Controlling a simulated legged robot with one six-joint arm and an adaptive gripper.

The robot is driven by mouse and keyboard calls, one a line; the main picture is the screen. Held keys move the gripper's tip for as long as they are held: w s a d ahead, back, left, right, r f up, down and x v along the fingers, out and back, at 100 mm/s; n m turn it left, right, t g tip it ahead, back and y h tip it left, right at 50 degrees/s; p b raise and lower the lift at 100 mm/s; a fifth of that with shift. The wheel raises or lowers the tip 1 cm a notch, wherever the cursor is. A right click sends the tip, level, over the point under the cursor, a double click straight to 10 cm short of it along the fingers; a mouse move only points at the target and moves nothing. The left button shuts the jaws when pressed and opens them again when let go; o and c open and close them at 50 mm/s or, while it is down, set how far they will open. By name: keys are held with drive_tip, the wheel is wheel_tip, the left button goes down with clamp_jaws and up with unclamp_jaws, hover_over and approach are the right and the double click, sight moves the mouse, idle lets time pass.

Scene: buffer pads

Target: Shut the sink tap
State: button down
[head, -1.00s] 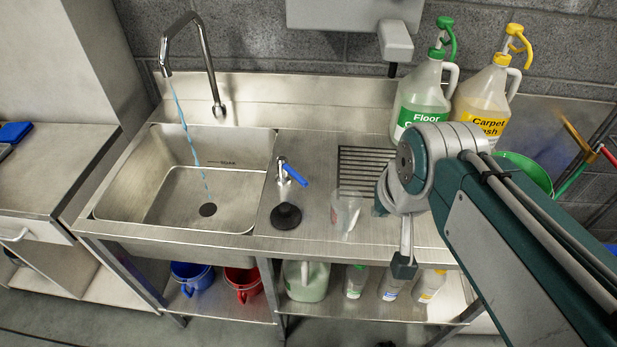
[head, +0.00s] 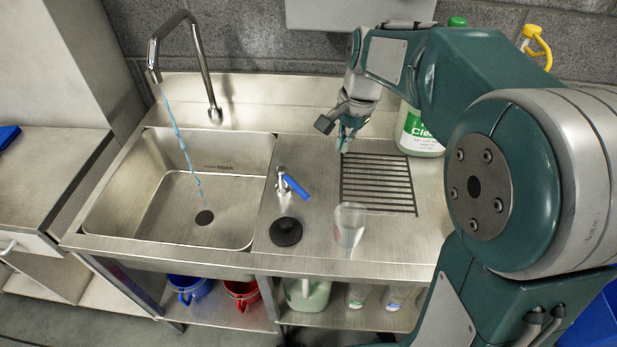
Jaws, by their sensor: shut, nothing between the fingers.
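The sink tap's spout (head: 190,62) arches over the left side of the steel sink basin (head: 160,228), and a thin blue stream of water (head: 182,140) runs from it to the drain. A small tap valve with a blue lever handle (head: 297,187) stands on the counter right of the basin. The lever points toward the lower right. My gripper (head: 343,146) is shut and empty, above the back of the ribbed drain area, to the right of and behind the blue lever and apart from it.
A black round plug (head: 286,232) and a clear beaker (head: 350,224) stand on the counter near the lever. A green-labelled bottle (head: 420,135) stands behind my arm. Blue (head: 190,288) and red (head: 241,292) buckets are on the shelf below. The slotted drain (head: 378,186) is clear.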

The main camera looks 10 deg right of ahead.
sight(294, 185)
drive_tip(key=w+a+f+m+g, duration=0.1)
drive_tip(key=w+f+m+g, duration=0.15)
drive_tip(key=w+f, duration=0.35)
drive_tip(key=shift+t+y, duration=0.35)
drive_tip(key=shift+y, duration=0.05)
drive_tip(key=x, duration=0.9)
drive_tip(key=shift+f, duration=0.35)
drive_tip(key=shift+s+a+r, duration=0.1)
drive_tip(key=shift+s+a, duration=0.2)
drive_tip(key=shift+a, duration=0.25)
drive_tip(key=shift+s+a+r, duration=0.1)
drive_tip(key=shift+s+a, duration=0.2)
drive_tip(key=shift+a, duration=0.25)
drive_tip(key=shift+s+a+r, duration=0.1)
drive_tip(key=shift+s+a, duration=0.3)
drive_tip(key=shift+a, duration=0.3)
